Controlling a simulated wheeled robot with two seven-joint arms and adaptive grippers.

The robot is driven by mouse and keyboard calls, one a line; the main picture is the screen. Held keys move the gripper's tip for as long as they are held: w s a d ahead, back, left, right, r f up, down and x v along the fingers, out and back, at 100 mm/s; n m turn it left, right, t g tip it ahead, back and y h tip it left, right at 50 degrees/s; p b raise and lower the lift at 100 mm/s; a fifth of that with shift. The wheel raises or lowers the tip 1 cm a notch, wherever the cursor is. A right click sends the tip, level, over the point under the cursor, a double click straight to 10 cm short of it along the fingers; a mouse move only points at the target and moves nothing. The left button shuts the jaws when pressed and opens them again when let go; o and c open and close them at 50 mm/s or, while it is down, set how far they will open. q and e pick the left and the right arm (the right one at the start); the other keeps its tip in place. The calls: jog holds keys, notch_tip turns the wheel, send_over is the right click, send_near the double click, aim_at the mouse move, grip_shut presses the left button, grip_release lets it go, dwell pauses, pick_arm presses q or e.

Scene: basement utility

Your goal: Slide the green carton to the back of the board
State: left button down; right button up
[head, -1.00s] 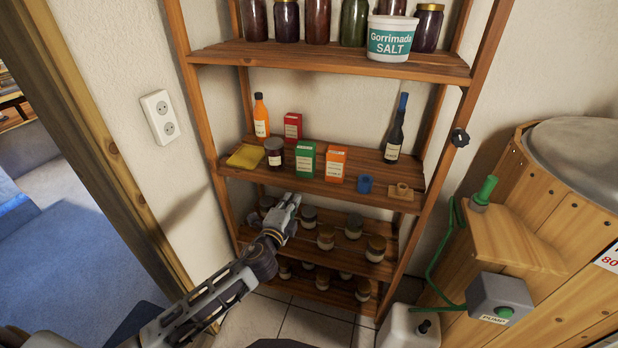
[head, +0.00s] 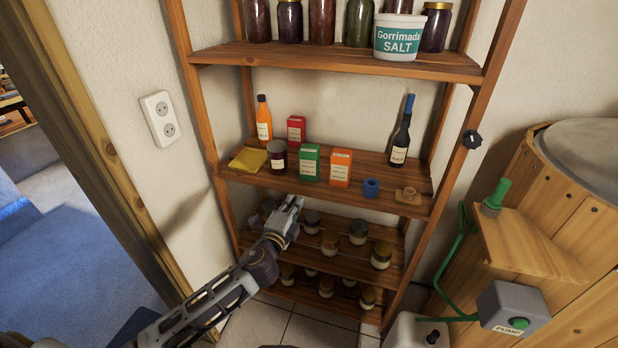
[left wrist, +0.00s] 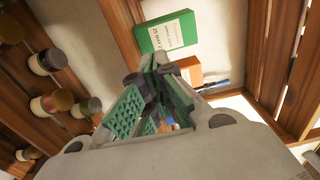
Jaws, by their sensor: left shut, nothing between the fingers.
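The green carton (head: 310,163) stands upright on the middle board (head: 335,194) of the wooden shelf, near its front edge, between a dark jar and an orange carton. The green carton also shows in the left wrist view (left wrist: 167,33), beyond the fingers. My left gripper (head: 295,203) is shut and empty. It is in front of the shelf, below the middle board's front edge and apart from the carton. Its fingers (left wrist: 152,70) come together in the left wrist view. My right gripper is in neither view.
On the same board are the dark jar (head: 277,156), orange carton (head: 340,167), red carton (head: 297,130), yellow cloth (head: 248,159), orange bottle (head: 263,121), dark bottle (head: 401,135) and blue cup (head: 371,187). Several jars (head: 329,243) fill the lower boards. Bare board lies behind the green carton.

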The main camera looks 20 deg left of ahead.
pick_arm(q)
send_near(312, 172)
jog(key=shift+w, duration=1.9)
jog(key=shift+w+p, duration=0.5)
jog(key=shift+w, duration=0.95)
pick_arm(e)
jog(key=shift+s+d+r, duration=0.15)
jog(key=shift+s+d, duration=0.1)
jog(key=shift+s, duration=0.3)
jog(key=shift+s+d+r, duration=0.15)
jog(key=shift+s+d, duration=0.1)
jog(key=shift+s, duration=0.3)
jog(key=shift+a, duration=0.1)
